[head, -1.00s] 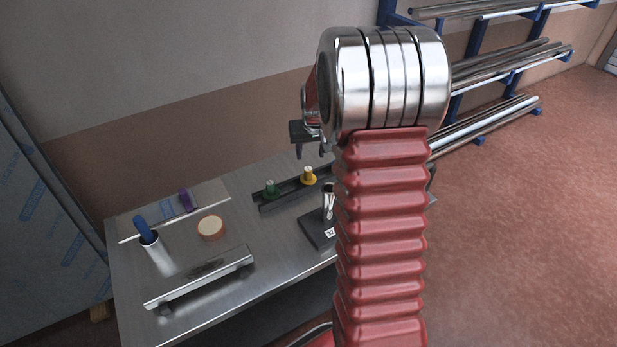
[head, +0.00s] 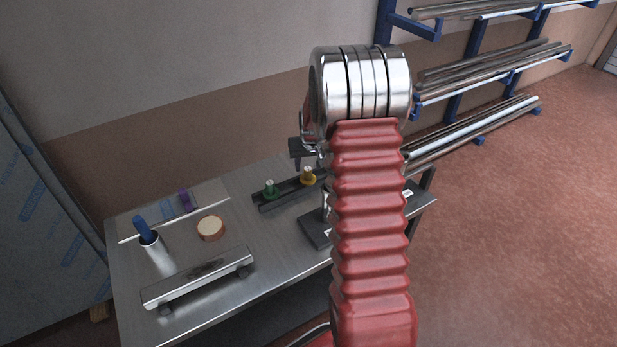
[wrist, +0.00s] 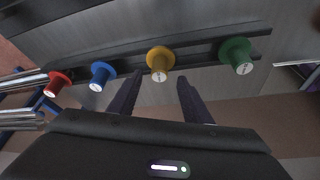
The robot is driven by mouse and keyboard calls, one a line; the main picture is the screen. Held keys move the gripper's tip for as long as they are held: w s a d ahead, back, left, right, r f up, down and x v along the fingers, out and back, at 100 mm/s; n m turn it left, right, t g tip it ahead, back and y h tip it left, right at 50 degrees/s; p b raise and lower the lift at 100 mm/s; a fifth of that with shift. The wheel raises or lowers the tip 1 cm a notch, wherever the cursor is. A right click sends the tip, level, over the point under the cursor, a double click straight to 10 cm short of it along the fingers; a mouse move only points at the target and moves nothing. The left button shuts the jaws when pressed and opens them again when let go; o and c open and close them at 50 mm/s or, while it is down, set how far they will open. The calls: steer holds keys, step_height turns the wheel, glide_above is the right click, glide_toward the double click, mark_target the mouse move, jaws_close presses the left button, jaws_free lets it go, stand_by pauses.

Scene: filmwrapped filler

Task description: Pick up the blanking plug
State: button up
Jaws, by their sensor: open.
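Several coloured flanged plugs sit in a dark rail (head: 287,192) on the steel table. In the wrist view they are a red plug (wrist: 57,83), a blue plug (wrist: 102,76), a yellow plug (wrist: 160,62) and a green plug (wrist: 237,55). The head view shows the yellow plug (head: 307,176) and green plug (head: 269,188); my arm hides the red and blue ones. Which one is called the blanking plug cannot be told. My gripper (wrist: 159,80) is open and empty, its two fingers pointing towards the yellow plug, with one fingertip to each side of it.
On the steel table (head: 265,262) stand a white cup (head: 158,256) with a blue-handled item, a tan roll (head: 211,228), a purple item (head: 186,201), a low metal platform (head: 197,279) and a dark block (head: 315,229). A pipe rack stands at right.

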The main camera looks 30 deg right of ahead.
mark_target(308, 169)
steer(key=shift+x, duration=2.6)
steer(key=shift+s, duration=0.15)
steer(key=shift+c, duration=0.4)
jaws_close()
